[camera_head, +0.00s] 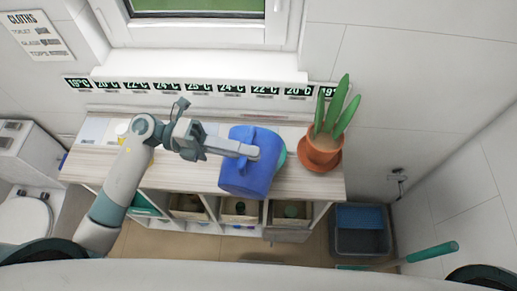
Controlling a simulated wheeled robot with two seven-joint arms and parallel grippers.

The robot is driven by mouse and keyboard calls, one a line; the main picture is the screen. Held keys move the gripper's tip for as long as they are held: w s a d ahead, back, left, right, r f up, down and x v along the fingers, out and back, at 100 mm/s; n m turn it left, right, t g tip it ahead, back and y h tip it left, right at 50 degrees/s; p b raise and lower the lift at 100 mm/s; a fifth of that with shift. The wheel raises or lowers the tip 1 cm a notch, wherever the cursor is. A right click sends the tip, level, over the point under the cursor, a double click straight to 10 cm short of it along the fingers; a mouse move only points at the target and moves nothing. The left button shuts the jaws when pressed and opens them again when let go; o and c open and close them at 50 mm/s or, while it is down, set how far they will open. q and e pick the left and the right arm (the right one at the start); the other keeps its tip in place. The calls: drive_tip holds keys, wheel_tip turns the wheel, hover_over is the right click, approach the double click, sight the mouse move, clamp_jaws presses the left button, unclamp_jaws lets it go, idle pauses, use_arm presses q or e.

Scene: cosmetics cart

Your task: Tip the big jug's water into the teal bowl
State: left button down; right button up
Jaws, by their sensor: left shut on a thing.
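The big jug (245,177) is blue and sits over the right half of the wooden cart top, in the middle of the view. It looks tilted. My left gripper (250,152) reaches in from the left and is shut on the jug near its upper part. The teal bowl (282,153) shows only as a thin edge at the jug's right side; the jug hides the rest. I cannot see any water, or tell whether the jug touches the bowl. My right gripper is out of view.
A potted plant in a terracotta pot (320,150) stands close to the right of the bowl. The cart top (205,178) has open shelves with bins below. A grey-blue crate (360,231) is on the floor at right. A teal-handled tool (432,252) lies in front of it.

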sight(237, 188)
use_arm(q)
drive_tip(key=shift+s+f+b, duration=0.25)
drive_tip(key=shift+f+b, duration=0.05)
drive_tip(key=s+f+m+b, duration=0.1)
drive_tip(key=s+b, duration=0.1)
drive_tip(key=s+f+m+b, duration=0.1)
drive_tip(key=s+b, duration=0.1)
drive_tip(key=s+a+f+m+b, duration=0.1)
drive_tip(key=s+m+b, duration=0.1)
drive_tip(key=shift+s+a+f+b, duration=0.1)
drive_tip(key=shift+s+f+b, duration=0.05)
drive_tip(key=shift+s+b, duration=0.2)
drive_tip(key=shift+r, duration=0.2)
drive_tip(key=shift+f, duration=0.15)
